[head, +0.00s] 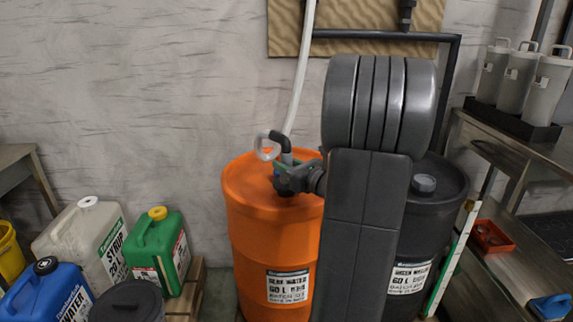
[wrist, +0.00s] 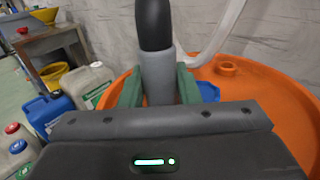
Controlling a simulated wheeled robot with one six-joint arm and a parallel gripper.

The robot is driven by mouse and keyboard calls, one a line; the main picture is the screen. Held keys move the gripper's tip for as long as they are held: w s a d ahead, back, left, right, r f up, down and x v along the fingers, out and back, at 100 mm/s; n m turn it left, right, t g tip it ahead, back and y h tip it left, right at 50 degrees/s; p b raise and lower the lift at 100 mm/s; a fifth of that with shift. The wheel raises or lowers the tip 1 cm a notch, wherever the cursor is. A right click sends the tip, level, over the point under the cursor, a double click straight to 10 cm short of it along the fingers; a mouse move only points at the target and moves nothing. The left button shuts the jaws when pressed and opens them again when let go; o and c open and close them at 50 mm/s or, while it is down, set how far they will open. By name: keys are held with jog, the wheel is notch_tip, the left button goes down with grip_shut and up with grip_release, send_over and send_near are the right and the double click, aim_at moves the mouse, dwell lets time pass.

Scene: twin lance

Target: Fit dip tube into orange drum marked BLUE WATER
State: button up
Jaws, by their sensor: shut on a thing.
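The orange drum (head: 262,225) stands against the wall; its white label is blurred, with "WATER" partly readable. Its top also fills the right of the wrist view (wrist: 270,82). My gripper (head: 286,172) is over the drum's top, shut on the dip tube's grey upper body (wrist: 157,78), between green fingers. The dip tube has a black elbow (head: 281,140) and a pale hose (head: 301,75) rising from it. A blue part (wrist: 207,91) shows just right of the fingers at the drum's top. The tube's lower end is hidden, so I cannot tell whether it is in an opening.
A dark drum (head: 437,205) stands to the right, partly behind my arm. A green canister (head: 160,250), white canister (head: 80,245) and blue canister (head: 45,292) stand at left. Metal shelving (head: 490,150) is at right.

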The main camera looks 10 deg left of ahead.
jog(key=shift+f+b, duration=0.7)
jog(key=shift+f, duration=0.25)
jog(key=o, duration=1.2)
jog(key=shift+c, duration=0.2)
jog(key=p+v, duration=0.3)
jog(key=v, duration=1.1)
jog(key=shift+a+r, duration=0.1)
jog(key=b+x, duration=0.3)
jog(key=x, duration=1.1)
jog(key=shift+r+p, duration=0.3)
jog(key=shift+s, duration=0.1)
